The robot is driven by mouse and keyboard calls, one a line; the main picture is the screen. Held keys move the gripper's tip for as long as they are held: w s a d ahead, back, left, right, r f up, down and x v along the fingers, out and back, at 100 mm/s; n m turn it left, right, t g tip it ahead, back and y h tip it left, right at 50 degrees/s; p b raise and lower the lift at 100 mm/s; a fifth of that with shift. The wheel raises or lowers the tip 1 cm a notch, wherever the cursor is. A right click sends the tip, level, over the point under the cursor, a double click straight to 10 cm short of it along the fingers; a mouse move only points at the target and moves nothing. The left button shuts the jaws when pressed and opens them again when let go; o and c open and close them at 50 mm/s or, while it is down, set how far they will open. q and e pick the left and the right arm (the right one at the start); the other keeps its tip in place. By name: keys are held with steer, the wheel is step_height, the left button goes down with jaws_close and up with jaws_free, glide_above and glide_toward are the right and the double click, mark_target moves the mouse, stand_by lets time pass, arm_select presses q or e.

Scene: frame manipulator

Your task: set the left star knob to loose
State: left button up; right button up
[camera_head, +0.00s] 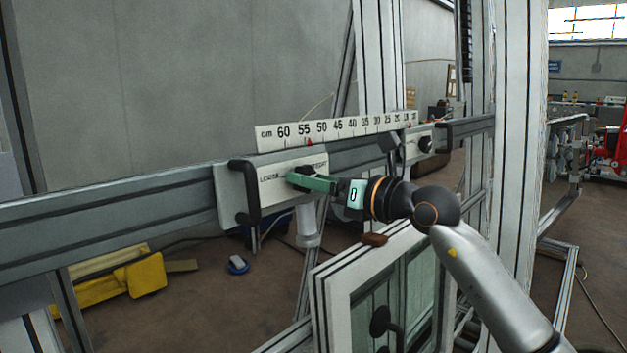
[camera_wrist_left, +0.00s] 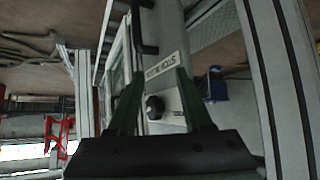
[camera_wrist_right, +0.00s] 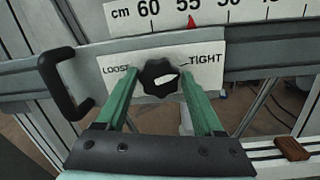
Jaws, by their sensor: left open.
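The left star knob (camera_wrist_right: 158,77) is black, on a white plate (camera_wrist_right: 205,55) marked LOOSE at left and TIGHT at right. Its white mark points right, towards TIGHT. My right gripper (camera_wrist_right: 160,72) is open, with one green finger on each side of the knob; I cannot tell whether they touch it. In the head view my right gripper (camera_head: 308,178) is at the plate and partly covers the knob (camera_head: 304,169). My left gripper (camera_wrist_left: 160,72) shows only in its wrist view, open, with a black knob (camera_wrist_left: 155,107) seen between its fingers.
A black handle (camera_head: 245,192) stands at the plate's left end. A centimetre scale (camera_head: 335,129) runs above the rail (camera_head: 120,210). A second black knob (camera_head: 425,144) is farther right on the rail. A white window frame (camera_head: 335,300) stands below my right arm.

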steer(key=c, duration=0.9)
steer(key=shift+c, duration=0.2)
steer(key=shift+s+r+n+g+h+b, duration=0.1)
steer(key=shift+n+g+h+b, duration=0.2)
steer(key=shift+n, duration=4.6)
steer(key=shift+r+n+g+h+b, duration=0.1)
steer(key=shift+n+h+b, duration=0.3)
steer(key=shift+n, duration=4.5)
steer(key=shift+s+r+n+g+h+b, duration=0.1)
steer(key=shift+n+g+h+b, duration=0.25)
steer(key=shift+n, duration=4.55)
steer(key=shift+w+t, duration=0.1)
steer(key=shift+t, duration=0.15)
